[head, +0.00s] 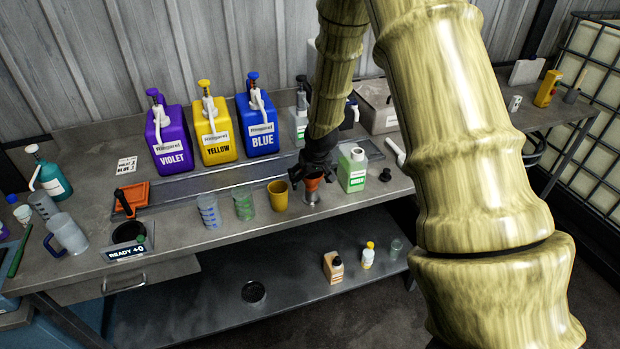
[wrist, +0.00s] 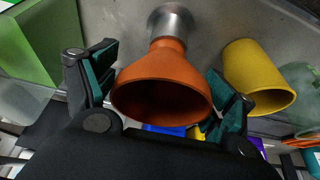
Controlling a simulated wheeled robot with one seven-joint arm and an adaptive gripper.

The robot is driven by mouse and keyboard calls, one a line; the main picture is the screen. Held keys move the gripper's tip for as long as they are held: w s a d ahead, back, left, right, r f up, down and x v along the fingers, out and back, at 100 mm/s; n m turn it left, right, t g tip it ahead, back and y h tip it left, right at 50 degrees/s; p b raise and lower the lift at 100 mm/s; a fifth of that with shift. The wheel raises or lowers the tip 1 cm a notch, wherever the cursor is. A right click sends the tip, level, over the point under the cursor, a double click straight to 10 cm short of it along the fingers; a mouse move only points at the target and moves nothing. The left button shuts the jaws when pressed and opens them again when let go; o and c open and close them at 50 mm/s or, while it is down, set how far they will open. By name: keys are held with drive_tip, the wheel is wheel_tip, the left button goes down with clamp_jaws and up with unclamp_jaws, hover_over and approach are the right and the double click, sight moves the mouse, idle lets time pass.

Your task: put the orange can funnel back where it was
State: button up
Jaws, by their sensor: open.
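The orange can funnel (head: 313,183) stands on the bench with its narrow end down at a small metal cup or can (head: 311,197). In the wrist view the funnel (wrist: 162,82) shows its wide mouth toward the camera, and its narrow end meets the metal piece (wrist: 172,22). My gripper (head: 310,176) is at the funnel, with its fingers (wrist: 160,88) apart on either side of the funnel's cone. Whether either finger touches the cone cannot be told.
A yellow cup (head: 278,196) stands close left of the funnel, and a white-green bottle (head: 352,170) close right. A green beaker (head: 243,206) and a blue-marked beaker (head: 208,211) stand further left. Violet (head: 170,140), yellow (head: 215,131) and blue (head: 260,124) pump containers stand behind.

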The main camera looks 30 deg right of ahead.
drive_tip(key=shift+b+v, duration=1.45)
drive_tip(key=shift+v, duration=4.6)
drive_tip(key=shift+s, duration=0.15)
